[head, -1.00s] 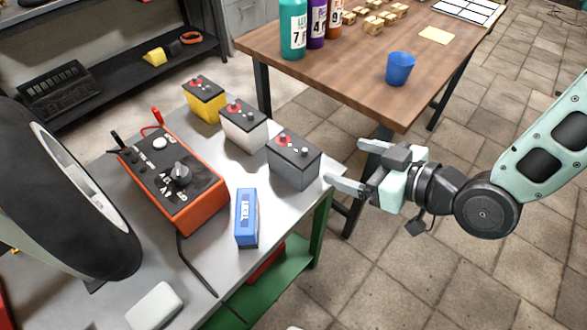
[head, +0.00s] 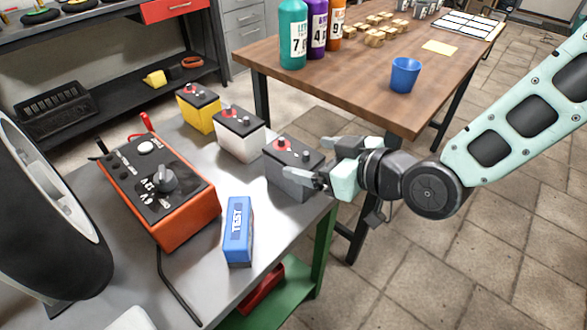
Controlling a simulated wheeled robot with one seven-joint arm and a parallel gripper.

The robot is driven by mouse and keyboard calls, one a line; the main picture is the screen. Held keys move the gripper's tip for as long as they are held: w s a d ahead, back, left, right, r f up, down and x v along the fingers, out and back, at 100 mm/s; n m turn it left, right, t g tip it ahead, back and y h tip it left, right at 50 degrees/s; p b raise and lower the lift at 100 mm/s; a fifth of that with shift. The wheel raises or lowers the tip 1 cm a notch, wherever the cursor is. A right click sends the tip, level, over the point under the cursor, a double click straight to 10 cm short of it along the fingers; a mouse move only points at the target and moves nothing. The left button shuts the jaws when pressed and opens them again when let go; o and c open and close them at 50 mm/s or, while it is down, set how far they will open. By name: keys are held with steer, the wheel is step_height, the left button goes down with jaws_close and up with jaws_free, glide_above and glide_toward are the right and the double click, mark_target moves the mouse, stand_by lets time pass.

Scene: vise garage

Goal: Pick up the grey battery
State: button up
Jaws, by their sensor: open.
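The grey battery (head: 284,178) stands upright near the right edge of the grey workbench (head: 207,283). It has a black top with two terminals, one with a red cap. My gripper (head: 306,160) is open and reaches in from the right at the battery. One finger lies across the near right side of the battery and hides part of it. The other finger shows near the battery's far upper right corner. I cannot tell whether either finger touches it.
A white battery (head: 238,140) and a yellow battery (head: 201,112) stand behind it in a row. An orange charger (head: 165,190) and a blue TEST box (head: 238,231) are to the left. A wooden table (head: 345,80) with a blue cup (head: 404,75) stands behind.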

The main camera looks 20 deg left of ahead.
mark_target(286, 150)
steer(key=shift+x, duration=2.9)
steer(key=shift+s+f, duration=0.1)
steer(key=shift+s, duration=0.05)
steer(key=c, duration=1.9)
steer(key=shift+o, duration=0.2)
